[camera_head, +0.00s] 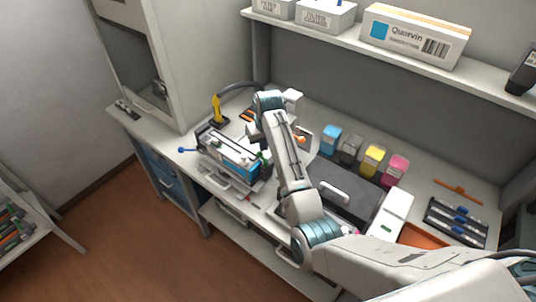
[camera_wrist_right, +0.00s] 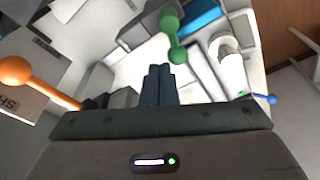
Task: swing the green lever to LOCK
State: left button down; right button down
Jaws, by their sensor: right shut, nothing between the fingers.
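The green lever (camera_wrist_right: 176,50) shows in the right wrist view as a short bar with a round knob at each end. It stands just beyond and a little right of my right gripper's fingertips (camera_wrist_right: 158,70), which are shut with nothing between them. I cannot tell whether they touch the lever. In the head view my right gripper (camera_head: 256,138) is over the right end of the printer unit (camera_head: 228,152), and my arm hides much of it and the lever. No LOCK mark is readable. My left gripper is not in view.
An orange-knobbed lever (camera_wrist_right: 18,72) stands left in the wrist view, and a blue-knobbed lever (camera_head: 181,150) at the unit's left. Blue, black, yellow (camera_head: 372,158) and magenta cartridges stand behind a dark lidded box (camera_head: 345,190). A shelf (camera_head: 400,53) with boxes hangs above.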

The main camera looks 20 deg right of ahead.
jog(key=shift+a, duration=0.75)
dwell(0.3)
notch_tip(320, 180, up, 7)
dwell(0.8)
dwell(0.4)
